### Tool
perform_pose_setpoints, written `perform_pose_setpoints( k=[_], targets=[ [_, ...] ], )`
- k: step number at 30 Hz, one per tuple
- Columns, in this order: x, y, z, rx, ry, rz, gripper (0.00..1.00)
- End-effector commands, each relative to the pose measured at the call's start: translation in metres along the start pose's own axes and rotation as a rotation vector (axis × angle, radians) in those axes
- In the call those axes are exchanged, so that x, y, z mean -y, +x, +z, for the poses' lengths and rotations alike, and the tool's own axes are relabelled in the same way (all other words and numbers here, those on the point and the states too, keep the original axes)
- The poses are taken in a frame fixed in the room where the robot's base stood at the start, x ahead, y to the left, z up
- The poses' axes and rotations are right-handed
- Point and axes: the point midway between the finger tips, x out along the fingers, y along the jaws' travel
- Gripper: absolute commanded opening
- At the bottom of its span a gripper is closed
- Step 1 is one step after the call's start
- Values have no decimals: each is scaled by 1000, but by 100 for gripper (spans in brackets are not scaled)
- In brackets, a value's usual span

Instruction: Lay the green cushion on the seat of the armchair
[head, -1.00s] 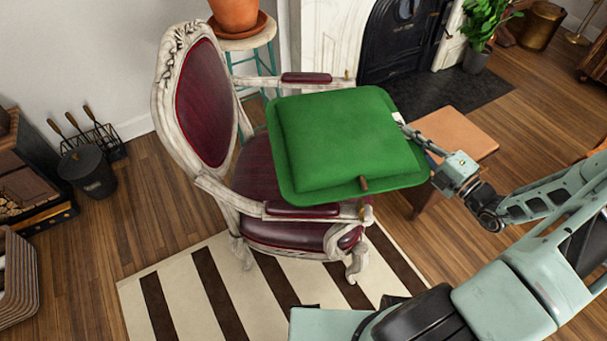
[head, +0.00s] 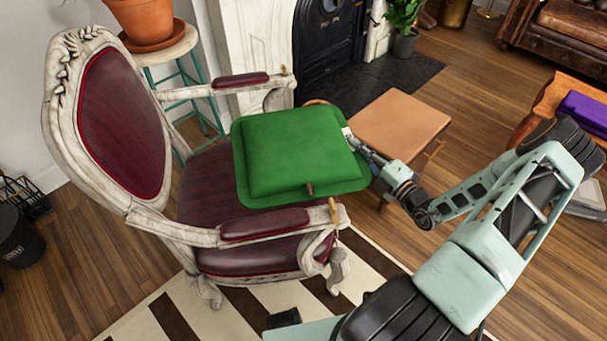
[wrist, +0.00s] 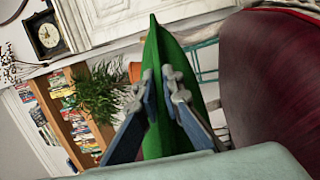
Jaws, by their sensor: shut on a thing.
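The green cushion (head: 298,158) is square and roughly level in the head view, over the front of the armchair seat between the two armrests. The armchair (head: 207,187) has a white carved frame with dark red upholstery. Its seat shows bare to the left of the cushion; the cushion hides the front part. My gripper (head: 348,137) is shut on the cushion's right edge. In the wrist view, my gripper's fingers (wrist: 172,84) pinch the cushion (wrist: 160,45), seen edge-on. The red chair back (wrist: 270,80) is on the right there. I cannot tell whether the cushion touches the seat.
The near armrest (head: 263,225) and far armrest (head: 240,80) flank the cushion. A stool with a plant pot (head: 147,20) stands behind the chair. A tan-topped stool (head: 400,122) is right of the cushion. A striped rug (head: 245,310) lies under the chair.

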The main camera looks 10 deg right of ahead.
Motion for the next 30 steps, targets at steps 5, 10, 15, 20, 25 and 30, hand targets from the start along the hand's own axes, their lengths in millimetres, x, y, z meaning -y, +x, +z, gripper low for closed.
perform_pose_setpoints(
  k=[5,10,15,20,25,30],
  targets=[
    [22,30,-34,-5,6,5,0],
    [53,48,-54,-2,6,4,0],
    [70,59,-64,-1,3,5,0],
    [76,63,-69,-1,2,5,0],
    [97,66,-73,1,1,4,0],
    [114,66,-73,-1,1,5,0]
  ],
)
